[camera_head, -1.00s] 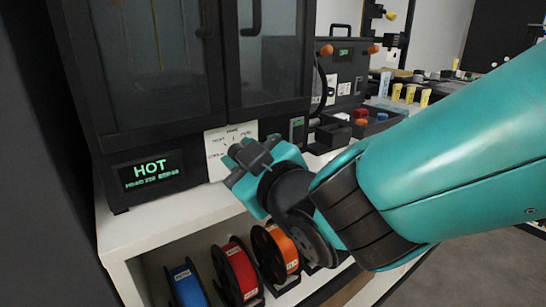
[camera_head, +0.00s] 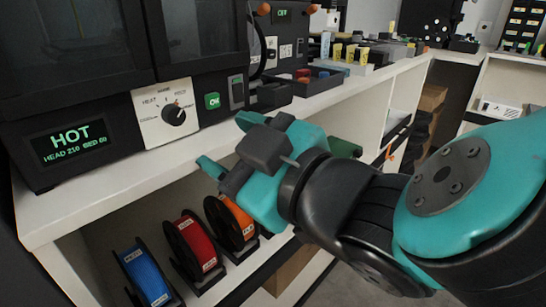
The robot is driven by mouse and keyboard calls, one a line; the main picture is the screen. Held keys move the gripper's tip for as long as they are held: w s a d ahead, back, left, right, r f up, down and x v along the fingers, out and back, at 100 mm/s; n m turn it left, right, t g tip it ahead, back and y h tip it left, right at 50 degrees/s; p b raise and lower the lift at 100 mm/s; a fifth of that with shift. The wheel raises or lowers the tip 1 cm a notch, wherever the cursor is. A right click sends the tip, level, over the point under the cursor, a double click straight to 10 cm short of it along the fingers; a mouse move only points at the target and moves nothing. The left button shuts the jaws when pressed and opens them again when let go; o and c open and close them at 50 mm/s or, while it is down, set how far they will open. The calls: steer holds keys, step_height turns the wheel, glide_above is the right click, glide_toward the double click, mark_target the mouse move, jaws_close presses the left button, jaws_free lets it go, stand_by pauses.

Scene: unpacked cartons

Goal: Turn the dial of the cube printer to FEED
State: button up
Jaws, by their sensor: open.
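The cube printer (camera_head: 105,38) is a dark cabinet with a lit screen (camera_head: 70,142) reading HOT, with head and bed figures below. Its black dial (camera_head: 174,115) sits on a white plate (camera_head: 153,126) right of the screen. HEAT is legible at the plate's upper left; the other labels are too small to read surely. My gripper (camera_head: 227,144) is teal and black, open and empty. In the picture it is right of and below the dial, apart from it.
A green OK button (camera_head: 212,101) is right of the plate. Red (camera_head: 190,245), blue (camera_head: 146,277) and orange (camera_head: 231,223) spools stand on the shelf below. A dark tray (camera_head: 309,84) with coloured parts and a second machine (camera_head: 284,32) are further right.

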steer(key=shift+b+v, duration=2.6)
steer(key=shift+b, duration=0.2)
steer(key=w+d+f+m+g+h, duration=0.2)
steer(key=d+f+m+g+h, duration=0.5)
steer(key=d+f, duration=0.55)
steer(key=s+d+f+m+g+h, duration=0.2)
steer(key=s+d+f+g+h, duration=0.15)
steer(key=s, duration=0.25)
step_height(320, 180, up, 32)
steer(key=g+p, duration=0.1)
steer(key=p, duration=3.1)
steer(key=shift+d+y, duration=0.25)
steer(key=shift+y, duration=0.2)
